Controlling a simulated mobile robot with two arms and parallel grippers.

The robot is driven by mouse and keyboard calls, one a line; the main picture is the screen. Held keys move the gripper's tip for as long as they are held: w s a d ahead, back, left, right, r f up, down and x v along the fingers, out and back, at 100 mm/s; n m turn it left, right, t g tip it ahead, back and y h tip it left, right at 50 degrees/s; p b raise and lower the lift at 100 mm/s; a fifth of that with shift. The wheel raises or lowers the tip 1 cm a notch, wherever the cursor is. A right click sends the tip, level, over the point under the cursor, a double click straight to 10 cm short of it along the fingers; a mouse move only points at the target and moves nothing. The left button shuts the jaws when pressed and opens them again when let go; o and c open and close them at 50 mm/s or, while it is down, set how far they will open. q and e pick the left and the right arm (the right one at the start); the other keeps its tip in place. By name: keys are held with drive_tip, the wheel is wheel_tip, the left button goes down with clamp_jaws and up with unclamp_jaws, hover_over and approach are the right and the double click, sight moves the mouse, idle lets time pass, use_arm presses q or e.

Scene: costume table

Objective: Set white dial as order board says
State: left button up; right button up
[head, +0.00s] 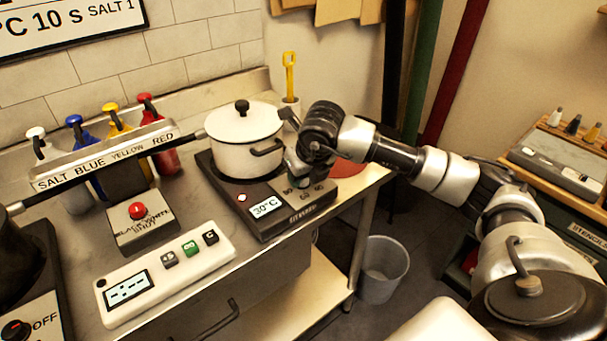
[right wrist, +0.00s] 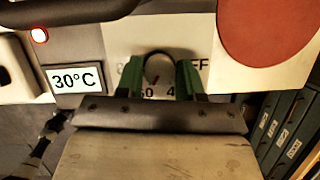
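The white pot (head: 242,140) stands on a dark hotplate (head: 226,190) whose display (head: 265,206) reads 30°C beside a lit red light. Its dial (right wrist: 158,68) has a dark round knob with a reddish pointer toward the lower side, on a pale panel marked 60, 4-something and a partly covered OFF. My right gripper (right wrist: 159,80) has its green fingers on both sides of the knob, seemingly touching it; it also shows in the head view (head: 300,170). The order board (head: 65,22) is cut off and shows "°C 10 s SALT 1". My left gripper is not in view.
Several bottles (head: 160,140) stand behind a labelled rack at left. A red-button box (head: 140,222) and a white timer panel (head: 165,272) lie in front. Another hotplate with an OFF dial (head: 15,330) is at lower left. A red disc (right wrist: 268,28) lies right of the dial.

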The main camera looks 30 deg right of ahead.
drive_tip(key=o, duration=0.3)
drive_tip(key=b+v, duration=0.1)
drive_tip(key=v, duration=0.9)
drive_tip(key=shift+s+r, duration=0.15)
drive_tip(key=shift+r, duration=0.25)
drive_tip(key=shift+f, duration=0.1)
